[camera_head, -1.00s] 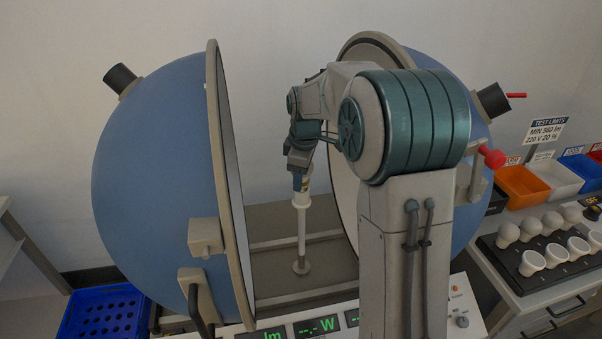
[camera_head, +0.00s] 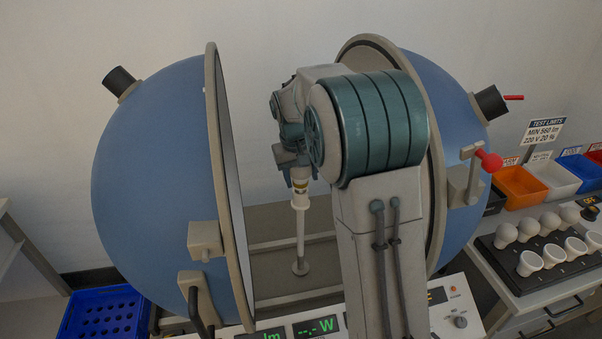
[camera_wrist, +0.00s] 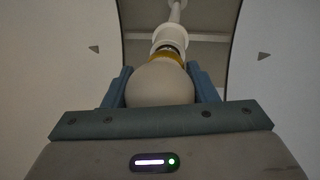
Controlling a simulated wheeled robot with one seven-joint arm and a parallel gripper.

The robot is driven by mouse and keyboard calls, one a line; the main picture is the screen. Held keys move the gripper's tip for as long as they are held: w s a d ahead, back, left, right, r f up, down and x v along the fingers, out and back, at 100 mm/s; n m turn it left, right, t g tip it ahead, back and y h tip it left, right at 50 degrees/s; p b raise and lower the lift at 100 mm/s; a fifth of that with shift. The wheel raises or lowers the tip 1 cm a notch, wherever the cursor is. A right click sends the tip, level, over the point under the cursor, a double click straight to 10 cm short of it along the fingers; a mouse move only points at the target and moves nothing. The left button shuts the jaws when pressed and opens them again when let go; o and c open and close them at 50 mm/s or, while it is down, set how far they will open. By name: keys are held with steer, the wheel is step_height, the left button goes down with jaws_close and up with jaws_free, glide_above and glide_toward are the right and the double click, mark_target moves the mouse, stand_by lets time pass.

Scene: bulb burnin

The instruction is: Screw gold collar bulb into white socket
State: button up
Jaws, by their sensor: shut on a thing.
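The white socket (camera_head: 300,200) tops a thin white post between the two halves of the open blue sphere. It also shows in the wrist view (camera_wrist: 170,36), beyond the bulb. The gold collar bulb (camera_wrist: 160,84) has a pale round globe and a gold band. My gripper (camera_wrist: 163,84) is shut on its globe, with one blue finger on each side. The bulb's collar end points down at the socket, roughly in line with it. A short dark metallic strip shows between collar and socket; how deep the base sits cannot be told. In the head view my gripper (camera_head: 300,178) is directly above the socket.
The left sphere half (camera_head: 150,190) and right sphere half (camera_head: 455,130) flank my arm closely. At right, a black rack (camera_head: 530,275) holds several white bulbs, with an orange bin (camera_head: 522,187) behind. A blue crate (camera_head: 100,312) stands at lower left.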

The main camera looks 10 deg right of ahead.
steer(key=m+p, duration=0.1)
steer(key=m, duration=0.4)
steer(key=shift+s+m+g, duration=0.1)
steer(key=shift+m+g, duration=0.3)
steer(key=m+p, duration=0.1)
steer(key=m, duration=0.2)
steer(key=shift+g, duration=0.3)
steer(key=o, duration=0.9)
steer(key=shift+c, duration=0.2)
